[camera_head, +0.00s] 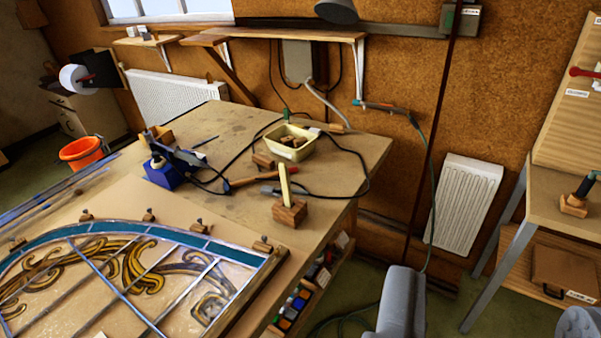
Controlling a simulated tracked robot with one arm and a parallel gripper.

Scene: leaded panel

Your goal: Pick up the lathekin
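A pale cream, flat upright stick, which looks like the lathekin (285,182), stands in a small wooden block (290,212) near the right edge of the workbench. It leans slightly and its lower end is hidden in the block. My gripper (489,298) shows at the bottom right as two grey fingers set wide apart, with nothing between them. It is to the right of the bench in the picture, apart from the stick and block.
A leaded glass panel (120,275) fills the bench's near left. Behind the block lie a cream tub (288,146), a wooden-handled hammer (247,182), black cables and a blue stand (163,176). A dark vertical cord (436,130) hangs right of the bench. Another table (555,205) stands right.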

